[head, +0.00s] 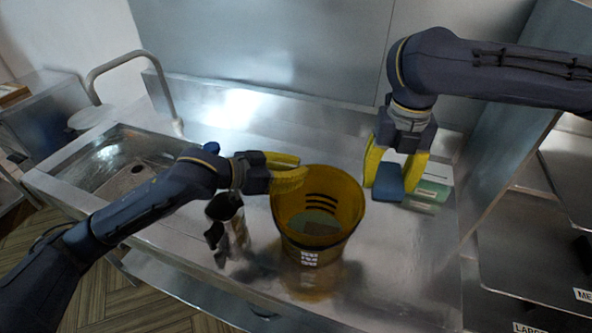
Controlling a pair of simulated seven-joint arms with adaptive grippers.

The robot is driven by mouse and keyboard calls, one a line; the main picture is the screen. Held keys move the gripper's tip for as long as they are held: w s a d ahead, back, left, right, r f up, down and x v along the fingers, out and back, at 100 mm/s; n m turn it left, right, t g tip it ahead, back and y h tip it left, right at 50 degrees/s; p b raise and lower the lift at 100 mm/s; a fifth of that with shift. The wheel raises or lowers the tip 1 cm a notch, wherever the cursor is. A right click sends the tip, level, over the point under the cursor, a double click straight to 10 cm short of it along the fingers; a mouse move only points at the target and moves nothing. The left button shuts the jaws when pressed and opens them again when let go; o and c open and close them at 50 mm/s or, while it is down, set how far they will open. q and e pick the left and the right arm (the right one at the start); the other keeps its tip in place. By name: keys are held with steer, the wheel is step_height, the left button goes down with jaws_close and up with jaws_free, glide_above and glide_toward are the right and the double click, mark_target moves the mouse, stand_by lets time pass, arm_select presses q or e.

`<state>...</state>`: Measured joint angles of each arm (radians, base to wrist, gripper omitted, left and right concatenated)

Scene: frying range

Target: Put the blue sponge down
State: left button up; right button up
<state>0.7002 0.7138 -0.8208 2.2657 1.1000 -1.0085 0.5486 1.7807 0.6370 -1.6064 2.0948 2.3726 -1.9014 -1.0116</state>
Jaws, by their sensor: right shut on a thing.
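The blue sponge (389,183) is between the yellow fingers of my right gripper (396,174), at the right part of the steel counter. My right gripper points down and is shut on it. The sponge is low over the counter; I cannot tell whether it touches the surface. My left gripper (287,171) is at the left rim of the amber bucket (318,240). Its yellow fingers look apart, with nothing clear between them, and one overlaps the bucket's rim in the picture.
A shiny metal container (229,228) stands left of the bucket. A sink basin (125,175) with a faucet (130,62) is at the left. The counter's front right (400,270) is clear.

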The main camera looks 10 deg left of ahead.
arm_select(q)
jaws_close()
arm_select(e)
steer(key=shift+a+f+m, duration=0.15)
steer(key=shift+a+m, duration=0.6)
steer(key=shift+m, duration=0.15)
steer(key=a+f+m, duration=0.3)
steer(key=a+m, duration=0.1)
steer(key=m, duration=0.1)
steer(key=a+f+m, duration=0.3)
steer(key=a+m, duration=0.1)
steer(key=m, duration=0.2)
steer(key=s+a+f+m, duration=0.1)
steer(key=a+f+m, duration=0.1)
steer(key=m, duration=0.4)
steer(key=shift+s+a+f, duration=0.1)
steer(key=shift+a+f, duration=0.1)
steer(key=shift+a, duration=0.25)
steer(key=shift+a+f, duration=0.2)
steer(key=shift+a, duration=0.25)
arm_select(q)
steer(key=shift+f, duration=0.1)
arm_select(e)
steer(key=shift+f, duration=2.7)
